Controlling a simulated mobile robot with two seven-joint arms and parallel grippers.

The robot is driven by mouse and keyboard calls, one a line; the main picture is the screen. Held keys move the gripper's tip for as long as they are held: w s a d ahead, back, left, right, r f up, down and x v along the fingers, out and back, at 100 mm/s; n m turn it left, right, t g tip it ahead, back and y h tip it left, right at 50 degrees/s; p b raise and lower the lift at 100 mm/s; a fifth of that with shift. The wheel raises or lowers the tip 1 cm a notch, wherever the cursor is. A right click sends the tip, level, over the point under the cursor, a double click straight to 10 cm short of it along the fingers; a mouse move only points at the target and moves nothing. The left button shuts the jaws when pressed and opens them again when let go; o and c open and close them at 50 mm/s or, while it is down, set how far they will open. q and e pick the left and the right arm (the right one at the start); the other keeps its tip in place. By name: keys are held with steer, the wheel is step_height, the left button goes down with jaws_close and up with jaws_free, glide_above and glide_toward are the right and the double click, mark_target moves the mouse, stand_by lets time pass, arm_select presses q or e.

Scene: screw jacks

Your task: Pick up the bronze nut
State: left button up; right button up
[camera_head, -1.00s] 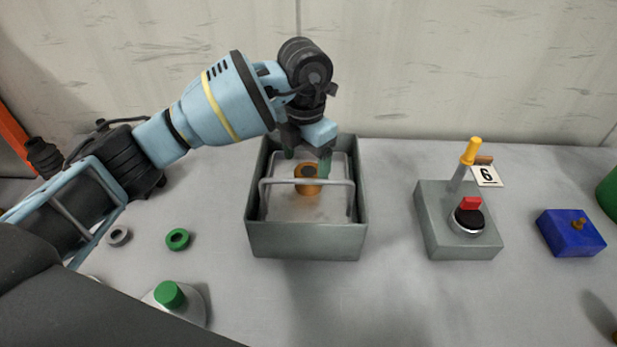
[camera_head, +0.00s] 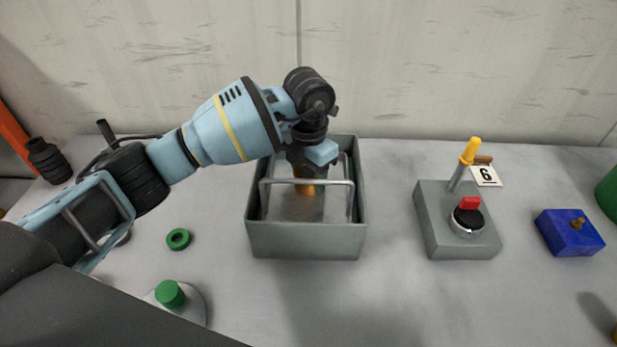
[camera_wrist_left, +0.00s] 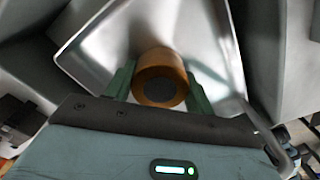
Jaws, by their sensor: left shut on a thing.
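The bronze nut (camera_head: 305,189) is in the open grey box (camera_head: 305,241), behind a metal handle bar, its upper part hidden by my gripper in the head view. In the left wrist view the bronze nut (camera_wrist_left: 159,78) shows as an orange-brown cylinder with a dark round centre. My left gripper (camera_wrist_left: 160,88) has its two green fingers on either side of the nut and is shut on it. In the head view the left gripper (camera_head: 306,176) reaches down into the box, its fingertips mostly hidden. My right gripper is not in view.
The metal handle bar (camera_head: 307,182) spans the box in front of the nut, and the box walls surround it. A grey control box (camera_head: 457,245) with a yellow-topped lever and a blue block (camera_head: 570,238) stand to the right. A green ring (camera_head: 178,239) lies to the left.

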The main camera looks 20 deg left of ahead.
mark_target(309, 171)
arm_select(q)
steer(key=shift+r, duration=0.1)
jaws_close()
steer(key=shift+r, duration=5.05)
